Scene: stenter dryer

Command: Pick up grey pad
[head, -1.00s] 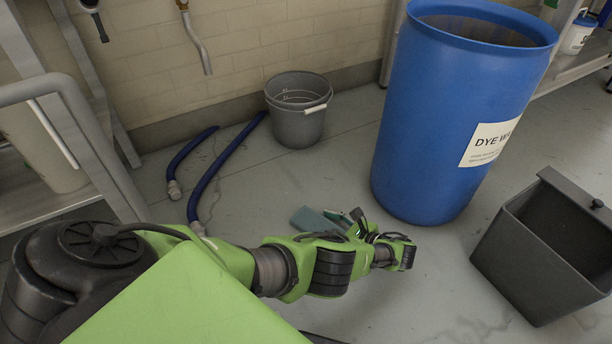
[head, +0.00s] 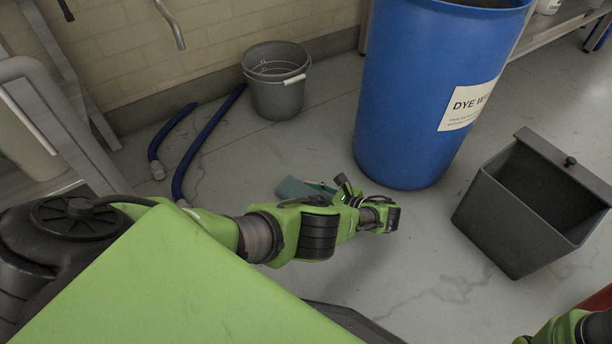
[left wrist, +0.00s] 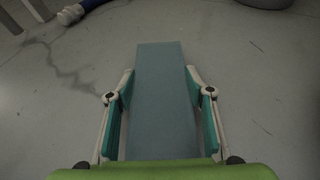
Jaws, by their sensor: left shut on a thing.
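The grey pad (left wrist: 160,95) is a flat, long, grey-teal piece in the left wrist view, lying between the two fingers of my left gripper (left wrist: 160,108). The fingers press on its long sides, so the gripper is shut on it. In the head view the pad (head: 296,188) shows beyond my left gripper (head: 330,190), partly hidden by the wrist. It is low over the floor; I cannot tell whether it touches. Part of my right arm shows at the bottom right of the head view, with its gripper out of frame.
A blue drum (head: 425,90) labelled dye waste stands just beyond the left gripper. A dark open bin (head: 510,220) is at the right. A grey bucket (head: 277,95) stands by the wall, with blue hoses (head: 205,140) on the floor beside it. Floor in front is clear.

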